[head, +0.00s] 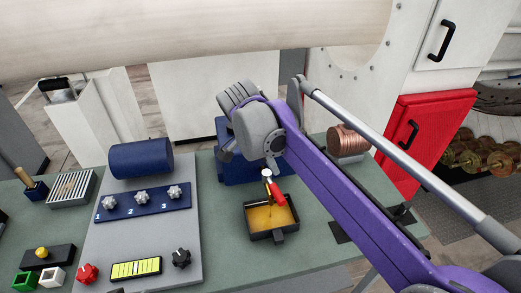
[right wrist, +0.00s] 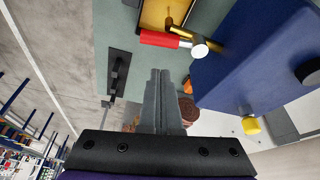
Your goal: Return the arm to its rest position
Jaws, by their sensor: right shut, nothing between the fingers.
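My right arm, purple with a grey joint, reaches in from the lower right in the head view, above the bench. It hides most of its own gripper there. In the right wrist view my right gripper (right wrist: 164,72) shows its two grey fingers closed together, with nothing between them. The fingers appear above the bench, beside a blue box (right wrist: 245,55) and a copper spool (right wrist: 187,110). My left gripper is not in view.
A black tray with yellow contents (head: 262,236) and a red-handled tool (head: 276,190) are below my arm. The copper spool (head: 346,142) sits right of it. A grey panel (head: 150,235) with knobs and a blue cylinder (head: 141,158) stands left. A large pale roll (head: 190,25) spans the back.

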